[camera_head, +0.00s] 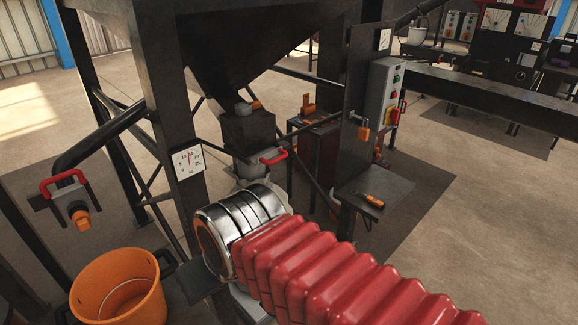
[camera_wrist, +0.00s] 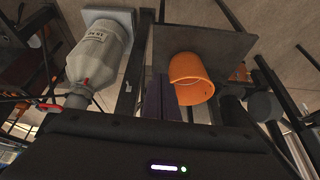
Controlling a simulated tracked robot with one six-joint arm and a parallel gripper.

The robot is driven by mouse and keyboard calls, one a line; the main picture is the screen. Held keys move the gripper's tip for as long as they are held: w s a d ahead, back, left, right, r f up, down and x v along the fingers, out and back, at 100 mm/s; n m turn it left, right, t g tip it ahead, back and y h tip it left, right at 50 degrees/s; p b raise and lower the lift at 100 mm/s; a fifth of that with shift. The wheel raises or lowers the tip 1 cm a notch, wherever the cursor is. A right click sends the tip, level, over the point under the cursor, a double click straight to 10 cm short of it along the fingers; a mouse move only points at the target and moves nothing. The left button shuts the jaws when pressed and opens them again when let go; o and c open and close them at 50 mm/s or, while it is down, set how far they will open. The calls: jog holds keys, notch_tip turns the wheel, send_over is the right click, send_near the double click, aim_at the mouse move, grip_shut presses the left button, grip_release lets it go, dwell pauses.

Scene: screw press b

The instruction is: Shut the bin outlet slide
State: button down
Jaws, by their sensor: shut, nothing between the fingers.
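The bin (camera_head: 245,40) is a dark hopper that narrows down to a box-shaped outlet (camera_head: 248,130). A slide with a red handle (camera_head: 273,157) sticks out at the outlet's lower right in the head view. How far it is out is hard to tell. A pale container (camera_head: 252,170) is partly visible below, behind my arm. In the wrist view a red handle (camera_wrist: 50,107) shows at the left, beside a pale labelled container (camera_wrist: 98,50). My gripper (camera_wrist: 164,82) is shut and empty, apart from that handle. My arm hides it in the head view.
An orange bucket (camera_head: 118,288) stands at the lower left; an orange vessel (camera_wrist: 192,78) shows in the wrist view. A second red handle (camera_head: 63,180) is on a pipe at left. A post with a control box (camera_head: 382,92) and a small shelf (camera_head: 372,190) stand right.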

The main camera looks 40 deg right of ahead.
jog(key=w+f+m+g+y, duration=0.2)
jog(key=w+f+m+y, duration=0.2)
jog(key=w+m+y, duration=0.5)
jog(key=w+d+f+m+t+y, duration=0.15)
jog(key=w+d+m+t, duration=0.35)
jog(key=w+d+m, duration=0.7)
jog(key=s+d+f+m+t+h, duration=0.1)
jog(key=d+f+m+t+h, duration=0.2)
jog(key=d, duration=0.8)
jog(key=s+d+f+m+t+h, duration=0.1)
jog(key=d+f+m+t+h, duration=0.2)
jog(key=d, duration=0.9)
jog(key=s+d+f+m+t+h, duration=0.1)
jog(key=d+f+m+t+h, duration=0.2)
jog(key=d+m+t, duration=0.2)
jog(key=d+m, duration=0.3)
jog(key=d, duration=0.3)
jog(key=shift+s+d+f+t+h, duration=0.15)
jog(key=shift+f+t+h, duration=0.15)
jog(key=shift+f+h, duration=0.05)
